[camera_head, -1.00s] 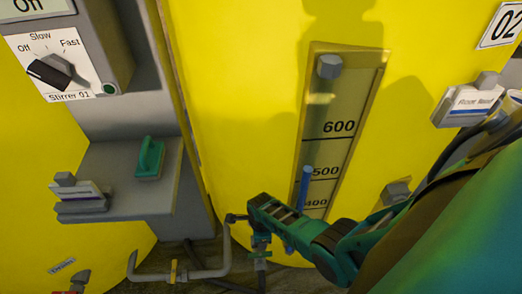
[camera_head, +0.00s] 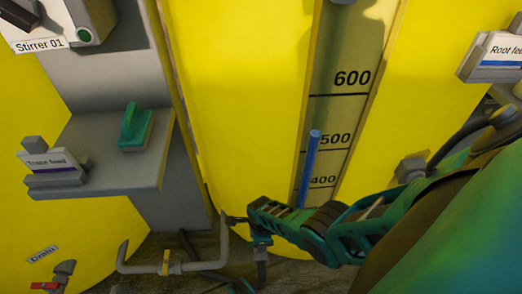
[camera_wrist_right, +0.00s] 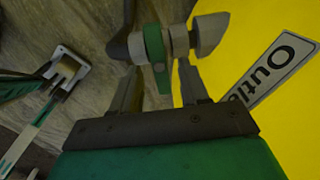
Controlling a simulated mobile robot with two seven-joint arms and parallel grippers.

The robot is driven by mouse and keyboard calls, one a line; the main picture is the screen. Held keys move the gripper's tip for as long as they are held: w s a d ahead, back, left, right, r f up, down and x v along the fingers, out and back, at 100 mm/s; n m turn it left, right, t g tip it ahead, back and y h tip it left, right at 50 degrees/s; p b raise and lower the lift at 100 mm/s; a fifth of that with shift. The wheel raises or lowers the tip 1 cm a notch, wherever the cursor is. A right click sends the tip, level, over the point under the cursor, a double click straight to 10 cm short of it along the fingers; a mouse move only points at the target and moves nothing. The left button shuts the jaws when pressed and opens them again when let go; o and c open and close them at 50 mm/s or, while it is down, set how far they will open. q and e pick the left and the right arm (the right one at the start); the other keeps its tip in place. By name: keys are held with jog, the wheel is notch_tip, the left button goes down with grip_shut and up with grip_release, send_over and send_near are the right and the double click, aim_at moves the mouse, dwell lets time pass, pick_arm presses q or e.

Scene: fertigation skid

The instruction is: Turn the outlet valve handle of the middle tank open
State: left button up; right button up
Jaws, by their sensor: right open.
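The outlet valve of the middle tank has a green handle (camera_wrist_right: 156,48) on a grey body (camera_wrist_right: 208,36), seen in the right wrist view. A tilted "Outlet" label (camera_wrist_right: 272,68) is on the yellow tank beside it. My right gripper (camera_wrist_right: 158,88) is open, with a finger on either side of the handle; I cannot tell whether either finger touches it. In the head view my right gripper (camera_head: 240,217) reaches in low beside the pipe end and largely hides the valve. I see no left gripper that I can be sure of.
A grey pipe (camera_head: 200,267) with a yellow-handled fitting runs low at the left. A shelf (camera_head: 117,175) with a green-handled block (camera_head: 136,128) stands above it. The yellow tank (camera_head: 245,100) carries a level gauge (camera_head: 338,95). A teal and grey part (camera_wrist_right: 62,72) is in the wrist view.

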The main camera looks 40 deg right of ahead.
jog(key=shift+f, duration=0.45)
jog(key=shift+c, duration=0.3)
grip_shut()
